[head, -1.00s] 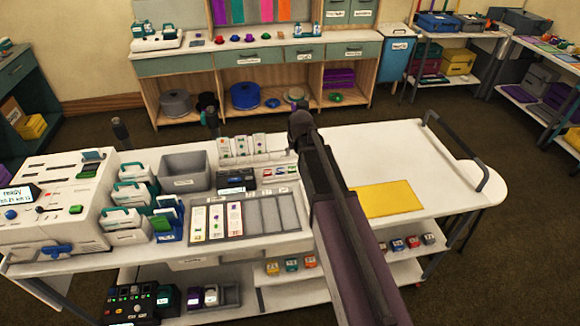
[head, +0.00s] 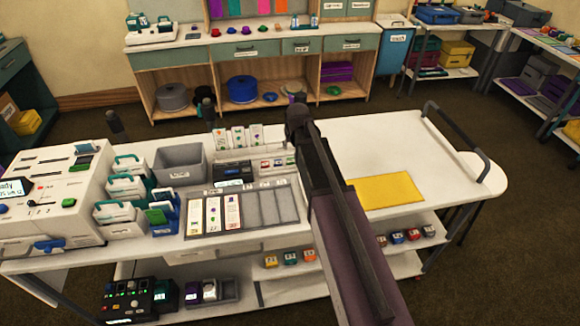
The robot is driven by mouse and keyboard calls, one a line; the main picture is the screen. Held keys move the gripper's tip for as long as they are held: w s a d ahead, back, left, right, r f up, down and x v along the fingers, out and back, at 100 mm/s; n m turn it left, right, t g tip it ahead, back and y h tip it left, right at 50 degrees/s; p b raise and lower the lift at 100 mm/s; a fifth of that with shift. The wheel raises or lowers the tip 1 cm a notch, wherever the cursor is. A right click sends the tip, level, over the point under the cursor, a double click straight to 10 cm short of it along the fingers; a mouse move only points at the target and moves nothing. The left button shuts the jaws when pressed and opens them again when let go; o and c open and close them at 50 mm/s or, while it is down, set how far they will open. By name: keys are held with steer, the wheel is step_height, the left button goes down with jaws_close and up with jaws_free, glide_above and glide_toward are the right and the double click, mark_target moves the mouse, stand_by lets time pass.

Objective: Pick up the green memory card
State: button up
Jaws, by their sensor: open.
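I cannot tell for certain which item is the green memory card. A small green flat piece (head: 155,216) rests by a blue and white holder at the left of the white cart top. Another small green piece (head: 81,164) sits on the top of the white machine (head: 60,185). My arm reaches from the bottom right up over the middle of the cart. Its dark far end is right of the small racks, well away from both green pieces. The jaws of my gripper do not show.
A grey slotted tray (head: 265,212) holds several label cards in its left slots. A grey handle (head: 460,140) rises at the right end.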

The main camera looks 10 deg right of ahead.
steer(key=b, duration=0.5)
glide_toward(290, 163)
steer(key=shift+w+f, duration=0.8)
steer(key=shift+f, duration=0.1)
steer(key=shift+w, duration=0.1)
steer(key=shift+b+x, duration=2.35)
steer(key=shift+x, duration=0.25)
steer(key=shift+d, duration=0.1)
steer(key=c, duration=0.4)
